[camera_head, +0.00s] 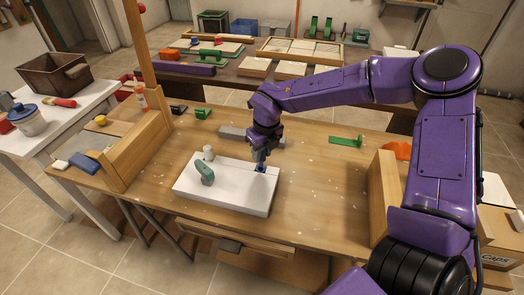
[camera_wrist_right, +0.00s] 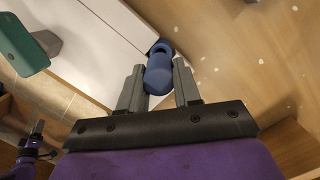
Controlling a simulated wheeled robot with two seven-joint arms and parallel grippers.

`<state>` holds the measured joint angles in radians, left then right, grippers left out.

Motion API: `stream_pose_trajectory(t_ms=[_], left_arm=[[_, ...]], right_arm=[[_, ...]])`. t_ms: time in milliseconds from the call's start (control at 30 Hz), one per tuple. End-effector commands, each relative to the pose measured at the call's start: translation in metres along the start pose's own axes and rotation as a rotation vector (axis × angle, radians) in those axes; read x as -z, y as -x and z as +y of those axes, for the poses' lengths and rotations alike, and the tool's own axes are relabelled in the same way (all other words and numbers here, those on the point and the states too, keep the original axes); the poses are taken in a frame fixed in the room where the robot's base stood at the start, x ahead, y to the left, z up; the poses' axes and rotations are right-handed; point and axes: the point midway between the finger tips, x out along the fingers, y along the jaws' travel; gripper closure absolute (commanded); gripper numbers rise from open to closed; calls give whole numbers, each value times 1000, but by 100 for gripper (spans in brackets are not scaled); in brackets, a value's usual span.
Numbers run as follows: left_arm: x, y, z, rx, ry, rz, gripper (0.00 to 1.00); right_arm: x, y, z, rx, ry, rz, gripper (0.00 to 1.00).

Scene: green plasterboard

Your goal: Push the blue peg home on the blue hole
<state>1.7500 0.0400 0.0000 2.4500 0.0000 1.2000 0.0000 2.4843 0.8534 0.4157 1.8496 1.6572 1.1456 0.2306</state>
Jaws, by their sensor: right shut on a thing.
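The white board (camera_head: 228,190) lies on the wooden table; it also shows in the wrist view (camera_wrist_right: 95,35). My right gripper (camera_head: 260,157) points down over the board's right part. It is shut on the blue peg (camera_wrist_right: 158,73), which sits between its two fingers (camera_wrist_right: 160,90). The peg's far end meets a dark round spot at the board; how deep it sits is hidden. A small patch of blue shows under the gripper in the head view (camera_head: 261,169). A small purple part of mine shows at the wrist view's lower left; its jaws are unclear.
A green peg (camera_head: 205,173) leans on the board left of the gripper, with a white peg (camera_head: 209,152) behind it. A grey bar (camera_head: 236,133) lies behind the board. Wooden walls stand at left (camera_head: 140,150) and right (camera_head: 381,190). Table to the board's right is clear.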

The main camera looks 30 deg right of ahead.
Motion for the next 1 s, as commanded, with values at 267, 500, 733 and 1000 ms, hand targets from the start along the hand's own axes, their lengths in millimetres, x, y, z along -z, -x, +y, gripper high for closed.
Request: stream_pose_trajectory(t_ms=[267,500,733,1000], left_arm=[[1,2,0,0,0,0,38],[1,3,0,0,0,0,38],[1,2,0,0,0,0,38],[-1,-2,0,0,0,0,38]], right_arm=[[0,1,0,-1,0,1,100],[0,0,0,0,1,0,100],[0,-2,0,0,0,0,100],[1,-9,0,0,0,0,100]])
